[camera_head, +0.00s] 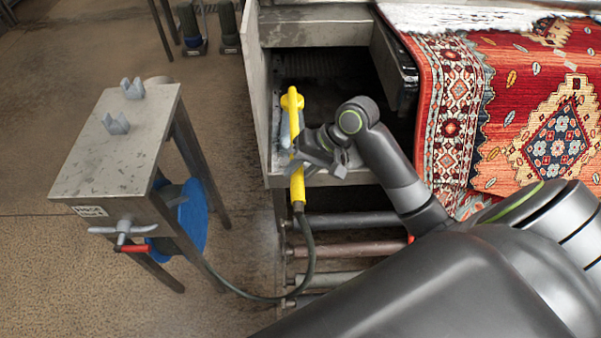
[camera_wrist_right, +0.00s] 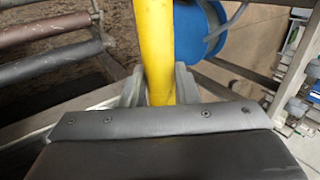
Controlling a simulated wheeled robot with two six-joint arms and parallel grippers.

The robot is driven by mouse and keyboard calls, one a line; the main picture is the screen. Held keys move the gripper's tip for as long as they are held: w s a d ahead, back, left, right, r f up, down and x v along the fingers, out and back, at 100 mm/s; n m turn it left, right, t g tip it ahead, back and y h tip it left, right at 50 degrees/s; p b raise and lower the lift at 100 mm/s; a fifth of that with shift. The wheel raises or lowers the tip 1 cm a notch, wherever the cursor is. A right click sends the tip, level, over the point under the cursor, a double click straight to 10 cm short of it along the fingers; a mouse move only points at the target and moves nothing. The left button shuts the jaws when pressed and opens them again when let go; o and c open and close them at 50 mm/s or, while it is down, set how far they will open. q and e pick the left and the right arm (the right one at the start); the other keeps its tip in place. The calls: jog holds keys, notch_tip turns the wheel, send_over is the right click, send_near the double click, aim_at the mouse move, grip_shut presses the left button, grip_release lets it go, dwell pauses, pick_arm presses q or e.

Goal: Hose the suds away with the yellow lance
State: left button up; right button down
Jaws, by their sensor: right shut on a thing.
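The yellow lance (camera_head: 297,184) is in my right gripper (camera_head: 298,158), which is shut around its shaft. Its yellow head points away from me over the left end of the metal machine frame, and a dark hose runs from its near end down toward the stand. In the right wrist view the lance (camera_wrist_right: 155,45) passes between the fingers (camera_wrist_right: 158,85). White suds (camera_head: 470,16) lie along the far edge of the red patterned rug (camera_head: 520,110). My left gripper is not in view.
Rollers (camera_head: 345,221) lie below the machine frame (camera_head: 255,100). Open floor lies around the stand.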

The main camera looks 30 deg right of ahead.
jog(key=shift+w+d+r, duration=0.1)
jog(key=shift+w+d, duration=0.15)
jog(key=shift+w, duration=0.3)
jog(key=shift+w+d+p, duration=0.3)
jog(key=shift+w+p, duration=0.05)
jog(key=shift+w, duration=0.3)
jog(key=shift+w+d, duration=0.15)
jog(key=shift+w, duration=0.2)
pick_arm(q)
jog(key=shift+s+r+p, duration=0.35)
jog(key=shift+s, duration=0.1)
pick_arm(e)
jog(key=shift+w+d, duration=0.35)
jog(key=shift+w, duration=0.3)
jog(key=shift+w+d, duration=0.3)
jog(key=shift+w, duration=0.45)
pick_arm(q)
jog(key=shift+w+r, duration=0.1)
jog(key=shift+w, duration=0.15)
